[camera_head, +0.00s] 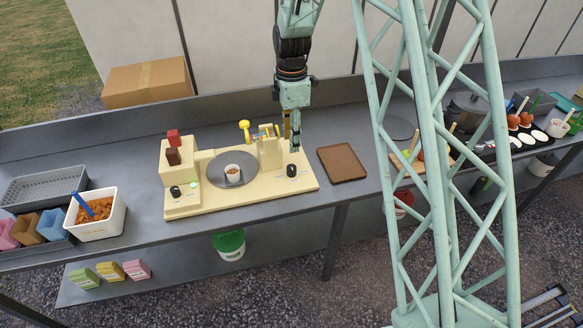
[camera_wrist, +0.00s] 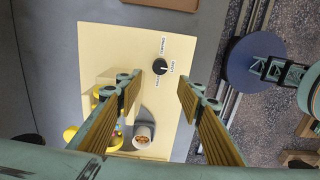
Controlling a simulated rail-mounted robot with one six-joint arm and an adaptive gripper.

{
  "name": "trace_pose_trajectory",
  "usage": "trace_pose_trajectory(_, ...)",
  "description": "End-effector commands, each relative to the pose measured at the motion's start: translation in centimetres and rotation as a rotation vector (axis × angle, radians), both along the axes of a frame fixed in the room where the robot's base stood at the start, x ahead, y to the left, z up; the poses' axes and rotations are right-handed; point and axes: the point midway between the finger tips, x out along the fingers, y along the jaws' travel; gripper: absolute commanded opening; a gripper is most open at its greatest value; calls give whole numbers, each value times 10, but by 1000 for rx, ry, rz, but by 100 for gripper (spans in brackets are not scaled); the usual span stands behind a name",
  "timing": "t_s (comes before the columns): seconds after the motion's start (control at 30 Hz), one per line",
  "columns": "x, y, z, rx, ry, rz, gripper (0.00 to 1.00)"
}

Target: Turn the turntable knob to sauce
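A black knob (camera_head: 292,170) sits on the right end of the cream turntable machine (camera_head: 210,202). In the wrist view, the knob (camera_wrist: 159,66) has small printed labels around it, too small to read surely. A light mark on it appears to point toward the right-hand label. The grey turntable disc (camera_head: 220,179) carries a small cup (camera_head: 233,171) of brown bits. My gripper (camera_head: 294,149) points down close above the knob. In the wrist view, my gripper (camera_wrist: 172,86) has its fingers apart and nothing between them; the knob lies just beyond the fingertips, apart from them.
A second black knob (camera_head: 176,192) is on the machine's left end, beside a green light (camera_head: 194,184). A dispenser with a yellow knob (camera_head: 244,125) stands left of my gripper. A brown tray (camera_head: 342,164) lies to the right. A white tub (camera_head: 98,226) stands far left.

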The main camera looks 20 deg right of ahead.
Motion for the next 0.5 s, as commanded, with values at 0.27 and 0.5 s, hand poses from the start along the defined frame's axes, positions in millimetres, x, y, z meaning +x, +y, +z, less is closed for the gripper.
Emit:
trace_pose_trajectory(0.27, 0, 0, -3, 0, 0, -1, 35)
trace_pose_trajectory(0.5, -1, 0, -17, 0, 2, -1, 35)
